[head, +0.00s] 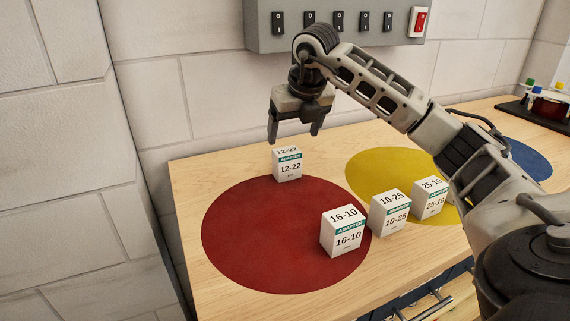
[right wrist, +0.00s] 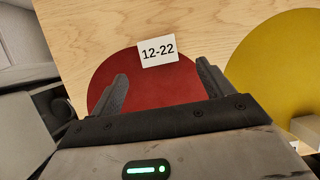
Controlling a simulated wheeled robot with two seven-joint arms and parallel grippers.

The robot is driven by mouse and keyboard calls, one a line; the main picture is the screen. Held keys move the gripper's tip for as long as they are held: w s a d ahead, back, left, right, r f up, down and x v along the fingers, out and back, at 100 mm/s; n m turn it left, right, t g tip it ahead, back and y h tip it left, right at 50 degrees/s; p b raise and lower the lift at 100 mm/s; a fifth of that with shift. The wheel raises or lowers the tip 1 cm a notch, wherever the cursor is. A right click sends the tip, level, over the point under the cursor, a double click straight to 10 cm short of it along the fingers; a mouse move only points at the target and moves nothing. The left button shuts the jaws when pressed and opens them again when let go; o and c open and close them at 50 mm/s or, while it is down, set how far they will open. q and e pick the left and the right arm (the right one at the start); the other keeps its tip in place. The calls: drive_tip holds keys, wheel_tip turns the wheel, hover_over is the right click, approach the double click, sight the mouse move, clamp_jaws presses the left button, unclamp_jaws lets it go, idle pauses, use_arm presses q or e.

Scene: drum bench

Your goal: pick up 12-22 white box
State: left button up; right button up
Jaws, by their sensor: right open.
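The 12-22 white box (head: 288,166) stands upright on the bench at the back edge of the red circle, with a teal band and black print. My right gripper (head: 294,133) is open and empty just above it, fingers pointing down, apart from the box. In the right wrist view the box top (right wrist: 158,50) shows beyond and between the two open fingertips (right wrist: 160,72). My left gripper is in neither view.
The 16-10 box (head: 343,232), 10-25 box (head: 390,211) and 25-10 box (head: 430,198) stand in a row along the front. The red circle (head: 260,240) is mostly bare. A grey switch panel (head: 340,25) hangs on the wall behind. A dark rack (head: 545,108) stands far right.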

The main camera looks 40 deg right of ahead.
sight(288, 151)
drive_tip(key=x, duration=1)
drive_tip(key=shift+w+f, duration=0.15)
drive_tip(key=shift+w, duration=0.15)
drive_tip(key=c, duration=1.1)
